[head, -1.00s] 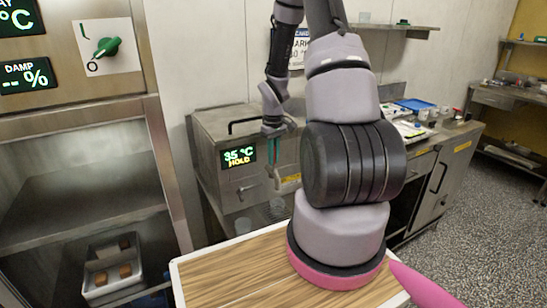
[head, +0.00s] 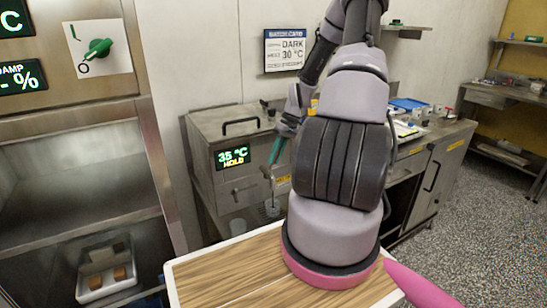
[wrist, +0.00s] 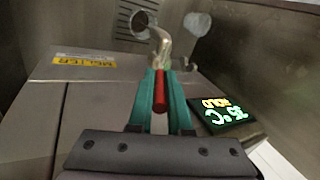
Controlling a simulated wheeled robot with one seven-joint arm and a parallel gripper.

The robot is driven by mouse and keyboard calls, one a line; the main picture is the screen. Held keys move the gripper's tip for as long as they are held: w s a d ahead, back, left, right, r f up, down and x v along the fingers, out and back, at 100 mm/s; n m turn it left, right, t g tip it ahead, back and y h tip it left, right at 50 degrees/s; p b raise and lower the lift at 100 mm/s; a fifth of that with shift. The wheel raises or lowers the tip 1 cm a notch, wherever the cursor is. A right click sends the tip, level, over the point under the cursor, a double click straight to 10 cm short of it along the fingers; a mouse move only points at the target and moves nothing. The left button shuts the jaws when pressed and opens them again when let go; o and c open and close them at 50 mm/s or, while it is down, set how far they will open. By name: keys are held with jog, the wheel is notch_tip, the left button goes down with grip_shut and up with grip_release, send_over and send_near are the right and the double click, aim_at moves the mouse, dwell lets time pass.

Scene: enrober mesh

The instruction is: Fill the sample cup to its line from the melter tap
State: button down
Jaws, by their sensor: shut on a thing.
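The melter (head: 205,130) is a steel box whose green display reads 35 °C HOLD. Its metal tap (head: 267,172) sticks out at the front; the curved spout (wrist: 162,44) also shows in the wrist view. My gripper (head: 274,158) has teal fingers shut on the red tap handle (wrist: 160,92). It tilts down to the left in the head view. A clear cup (head: 272,209) stands below the tap. In the wrist view a round cup rim (wrist: 140,20) shows by the spout's end. Its fill line and level are too small to tell.
Another pale cup (head: 238,226) stands to the left, below the melter. A wooden-topped board with a white rim (head: 205,258) lies in front. A batch card (head: 286,50) hangs on the wall. A counter with a blue tray (head: 411,104) stands to the right.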

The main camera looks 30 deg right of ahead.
jog(key=c, duration=0.8)
grip_release()
jog(key=shift+c, duration=0.2)
jog(key=v, duration=1)
jog(key=shift+d+r, duration=0.2)
jog(key=shift+r, duration=0.15)
